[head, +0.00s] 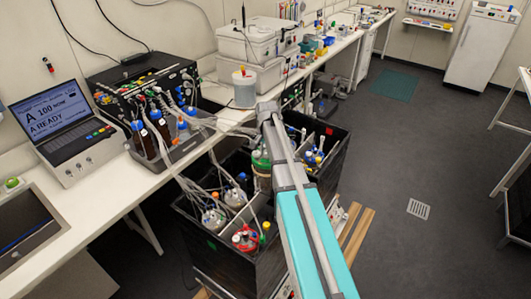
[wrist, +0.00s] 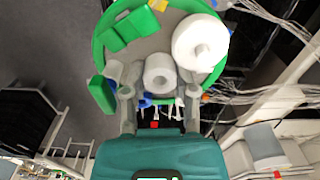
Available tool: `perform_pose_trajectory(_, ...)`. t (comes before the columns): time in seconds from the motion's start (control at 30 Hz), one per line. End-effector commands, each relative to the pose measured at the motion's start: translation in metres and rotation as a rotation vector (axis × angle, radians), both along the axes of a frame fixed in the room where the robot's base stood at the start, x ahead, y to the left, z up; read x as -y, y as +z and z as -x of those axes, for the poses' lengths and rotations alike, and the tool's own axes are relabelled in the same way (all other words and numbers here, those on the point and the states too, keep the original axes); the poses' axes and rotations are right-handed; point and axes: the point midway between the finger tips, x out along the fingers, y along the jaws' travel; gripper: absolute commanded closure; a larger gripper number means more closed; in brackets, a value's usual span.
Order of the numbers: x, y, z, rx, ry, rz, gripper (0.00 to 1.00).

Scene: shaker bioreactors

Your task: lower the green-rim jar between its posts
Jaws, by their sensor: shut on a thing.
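The green-rim jar (head: 262,160) is in the head view at the black crate's (head: 225,255) far right part, partly hidden behind my arm. In the wrist view, the jar's round grey lid with its green rim (wrist: 98,88) fills the upper middle. My gripper (wrist: 158,84) is shut on a pale round fitting in the middle of that lid, one finger on each side. In the head view the gripper itself is hard to make out behind my arm. The posts cannot be told apart, and the jar's bottom is hidden, so its height is unclear.
A red-rim jar (head: 245,238) and other tubed jars (head: 214,217) stand in the crate. Bundles of clear tubes (head: 195,180) run from the bench controller (head: 150,90) into it. Wooden slats (head: 357,235) lie beside the crate. The floor to the right is open.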

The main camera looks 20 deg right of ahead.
Motion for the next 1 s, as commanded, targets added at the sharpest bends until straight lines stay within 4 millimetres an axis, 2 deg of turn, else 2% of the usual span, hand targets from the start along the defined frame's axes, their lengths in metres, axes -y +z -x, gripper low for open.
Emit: perform_pose_trajectory(1.0, 0.002, -0.071, 0.000, 0.000, -0.002, 0.000, 1.00)
